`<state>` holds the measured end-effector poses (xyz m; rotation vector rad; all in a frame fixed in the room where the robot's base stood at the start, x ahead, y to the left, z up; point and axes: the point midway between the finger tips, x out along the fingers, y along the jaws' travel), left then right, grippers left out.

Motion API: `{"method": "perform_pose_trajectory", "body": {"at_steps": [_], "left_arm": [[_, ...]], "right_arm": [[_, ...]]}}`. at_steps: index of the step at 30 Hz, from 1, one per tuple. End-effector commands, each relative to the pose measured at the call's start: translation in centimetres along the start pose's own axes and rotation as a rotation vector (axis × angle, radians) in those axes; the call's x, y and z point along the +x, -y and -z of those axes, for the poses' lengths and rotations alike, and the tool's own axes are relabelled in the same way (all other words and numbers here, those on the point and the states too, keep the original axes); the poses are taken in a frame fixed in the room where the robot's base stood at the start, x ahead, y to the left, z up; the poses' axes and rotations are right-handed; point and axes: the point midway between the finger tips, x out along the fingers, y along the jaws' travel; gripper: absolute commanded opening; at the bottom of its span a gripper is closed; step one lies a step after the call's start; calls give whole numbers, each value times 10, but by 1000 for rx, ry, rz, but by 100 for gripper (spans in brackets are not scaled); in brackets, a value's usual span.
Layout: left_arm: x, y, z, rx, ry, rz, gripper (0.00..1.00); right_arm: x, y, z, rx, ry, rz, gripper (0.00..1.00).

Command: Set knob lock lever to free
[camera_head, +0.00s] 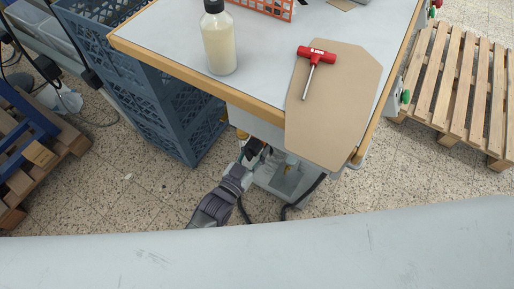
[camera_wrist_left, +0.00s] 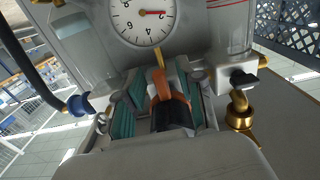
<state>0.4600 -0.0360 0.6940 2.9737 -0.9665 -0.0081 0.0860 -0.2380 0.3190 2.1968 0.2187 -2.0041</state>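My left gripper (camera_head: 256,151) reaches under the front edge of the table in the head view. In the left wrist view its teal-padded fingers (camera_wrist_left: 162,88) stand on both sides of an orange lever-like part (camera_wrist_left: 163,86) with a black lower section. A thin brass-coloured tip shows at its far end. I cannot tell whether the pads touch it or whether this is the knob lock lever. A round white dial gauge (camera_wrist_left: 141,17) with a red needle sits just beyond the fingers. My right gripper is not in view.
A brass fitting with a black knob (camera_wrist_left: 243,80) and a blue knob (camera_wrist_left: 78,105) flank the gripper. On the table (camera_head: 165,40) lie a brown board (camera_head: 330,120), a red T-handle tool (camera_head: 316,54) and a bottle (camera_head: 219,40). Blue crates (camera_head: 160,110) stand left, a pallet (camera_head: 462,85) right.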

Motion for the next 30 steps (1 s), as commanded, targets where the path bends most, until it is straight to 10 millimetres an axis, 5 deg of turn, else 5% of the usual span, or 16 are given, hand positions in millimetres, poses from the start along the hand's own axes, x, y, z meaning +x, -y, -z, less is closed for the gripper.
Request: {"method": "perform_pose_trajectory", "body": {"at_steps": [18,30], "left_arm": [[-107,0,-1,0,4,0,38],[-119,0,-1,0,2,0,38]], "right_arm": [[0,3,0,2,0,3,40],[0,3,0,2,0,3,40]]}}
